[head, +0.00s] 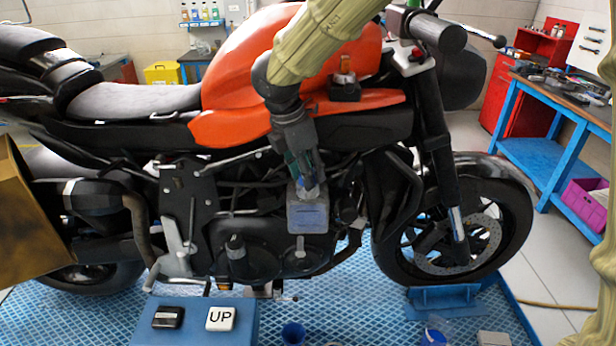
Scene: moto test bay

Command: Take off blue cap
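An orange and black motorcycle (245,80) stands side-on. A translucent grey-blue container (308,216) sits low on its side, around the middle of the engine. My arm reaches down across the tank, and my gripper (308,184) points down at the top of this container. The fingers are at its neck; I cannot tell whether they touch it. No blue cap shows clearly on the container, as the fingers cover its top. I cannot tell whether the fingers are open or shut on something.
A blue box (190,322) with a black button and a white "UP" button stands in front. A blue cup-like item (293,333) is on the blue grated platform (355,300). A blue workbench (545,160) with tools stands right. A brown panel (28,225) is at left.

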